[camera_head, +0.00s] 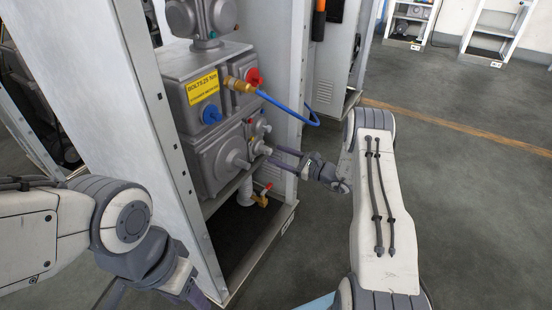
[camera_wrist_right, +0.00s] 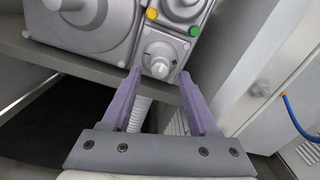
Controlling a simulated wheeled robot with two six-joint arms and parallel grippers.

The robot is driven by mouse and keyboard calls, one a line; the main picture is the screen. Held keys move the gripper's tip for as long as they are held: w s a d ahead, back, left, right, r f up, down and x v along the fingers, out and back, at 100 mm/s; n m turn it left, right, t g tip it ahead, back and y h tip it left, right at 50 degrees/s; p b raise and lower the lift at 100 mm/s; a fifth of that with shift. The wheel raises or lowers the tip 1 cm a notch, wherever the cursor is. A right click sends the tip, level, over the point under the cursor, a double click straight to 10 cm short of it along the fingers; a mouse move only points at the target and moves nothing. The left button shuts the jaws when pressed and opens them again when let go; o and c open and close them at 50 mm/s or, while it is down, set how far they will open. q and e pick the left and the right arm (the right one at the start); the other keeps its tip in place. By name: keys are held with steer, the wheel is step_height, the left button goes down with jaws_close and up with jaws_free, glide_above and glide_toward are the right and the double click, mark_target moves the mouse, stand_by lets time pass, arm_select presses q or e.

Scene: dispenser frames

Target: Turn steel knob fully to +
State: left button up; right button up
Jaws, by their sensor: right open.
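The steel knob (camera_wrist_right: 160,67) is a short round grey knob on a small square housing, with a yellow button (camera_wrist_right: 151,14) above left and a green button (camera_wrist_right: 194,30) at right. In the head view the knob (camera_head: 264,149) sits low on the grey dispenser unit. My right gripper (camera_wrist_right: 159,75) is open, and its purple fingertips appear on either side of the knob in the wrist view. I cannot tell whether they touch it. In the head view the right gripper (camera_head: 271,156) reaches in from the right. My left gripper (camera_head: 192,292) is at the bottom, partly hidden.
The frame's upright (camera_head: 150,90) stands left. Floor at right is open.

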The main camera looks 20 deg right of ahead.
steer(key=shift+x, duration=0.9)
jaws_close()
